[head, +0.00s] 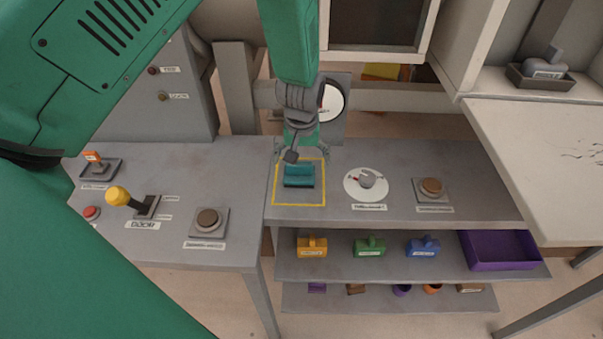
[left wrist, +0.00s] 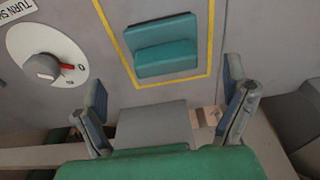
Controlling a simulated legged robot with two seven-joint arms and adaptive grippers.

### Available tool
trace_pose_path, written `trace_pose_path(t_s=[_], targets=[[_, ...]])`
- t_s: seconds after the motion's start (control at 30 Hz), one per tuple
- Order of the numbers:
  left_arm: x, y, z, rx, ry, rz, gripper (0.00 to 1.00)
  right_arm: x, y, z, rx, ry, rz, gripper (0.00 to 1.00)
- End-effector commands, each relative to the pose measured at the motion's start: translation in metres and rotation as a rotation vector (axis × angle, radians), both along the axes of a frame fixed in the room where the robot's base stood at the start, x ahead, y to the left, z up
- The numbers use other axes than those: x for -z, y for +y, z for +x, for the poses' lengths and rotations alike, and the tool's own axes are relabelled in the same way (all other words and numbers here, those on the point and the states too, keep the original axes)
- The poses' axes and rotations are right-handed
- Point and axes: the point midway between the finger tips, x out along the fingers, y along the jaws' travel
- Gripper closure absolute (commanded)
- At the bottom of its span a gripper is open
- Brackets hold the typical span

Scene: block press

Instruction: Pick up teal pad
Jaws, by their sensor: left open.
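The teal pad (head: 299,176) lies on the grey bench inside a yellow outlined square (head: 299,204). It has a raised block on a flat base. In the left wrist view the teal pad (left wrist: 163,50) is ahead of the fingers, inside the yellow lines. My left gripper (head: 301,152) hangs over the bench just behind the pad. In the left wrist view my left gripper (left wrist: 168,100) has its two fingers wide apart, with nothing between them. My right gripper does not show.
Right of the square are a white dial (head: 366,184) and a brown button (head: 431,189). Left are another brown button (head: 207,220) and a yellow-knobbed lever (head: 118,196). Shelves below hold orange, green and blue blocks and a purple tray (head: 500,268). A gauge (head: 331,102) stands behind.

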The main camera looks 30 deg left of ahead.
Motion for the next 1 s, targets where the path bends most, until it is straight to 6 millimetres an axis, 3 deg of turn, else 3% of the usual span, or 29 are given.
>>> trace_pose_path(t_s=[0.4, 0.67, 0.7, 0.8, 0.87, 1.0], targets=[[0.049, 0.005, 0.002, -0.001, 0.001, -0.001, 0.07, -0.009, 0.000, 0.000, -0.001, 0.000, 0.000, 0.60], [0.052, 0.005, 0.002, -0.001, -0.001, 0.000, 0.07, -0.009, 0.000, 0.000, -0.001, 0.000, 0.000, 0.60], [0.052, 0.005, 0.002, -0.001, -0.001, 0.000, 0.10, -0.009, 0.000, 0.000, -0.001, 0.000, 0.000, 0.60], [0.052, 0.005, 0.003, -0.001, -0.001, 0.000, 0.46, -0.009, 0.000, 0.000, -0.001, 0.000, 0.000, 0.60], [0.052, 0.005, 0.003, -0.001, -0.001, -0.001, 0.64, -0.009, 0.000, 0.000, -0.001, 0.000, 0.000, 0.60], [0.053, 0.005, 0.003, -0.001, -0.001, 0.000, 0.64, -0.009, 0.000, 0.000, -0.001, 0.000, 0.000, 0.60]])
